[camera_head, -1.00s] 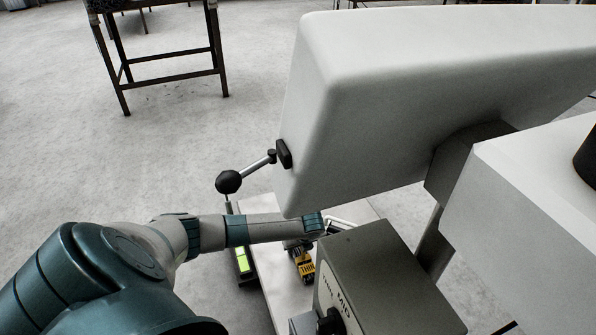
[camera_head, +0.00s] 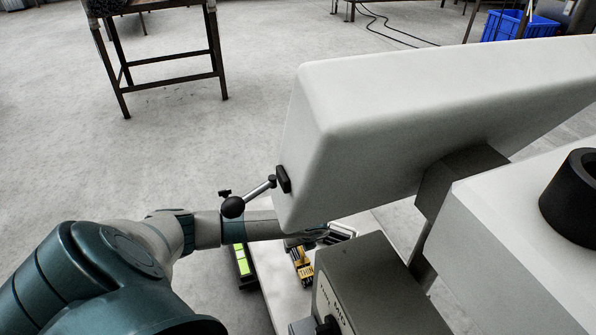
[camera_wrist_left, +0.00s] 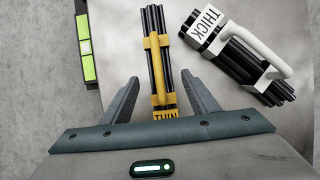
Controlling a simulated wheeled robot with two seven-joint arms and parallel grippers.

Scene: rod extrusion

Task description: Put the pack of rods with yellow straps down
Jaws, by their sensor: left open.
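The pack of dark rods with yellow straps (camera_wrist_left: 152,42) lies on a pale surface and has a THIN label. It also shows in the head view (camera_head: 303,268), low in the middle beside the machine. My left gripper (camera_wrist_left: 159,76) is open, with one finger on each side of this pack and visible gaps between fingers and rods. In the head view the white machine housing partly hides the wrist, and the fingers are not clear. My right gripper is not in view.
A pack with white straps and a THICK label (camera_wrist_left: 238,55) lies just right of the yellow one. A black strip with green panels (camera_wrist_left: 86,45) is at the left. A blue crate (camera_head: 505,25) stands far back.

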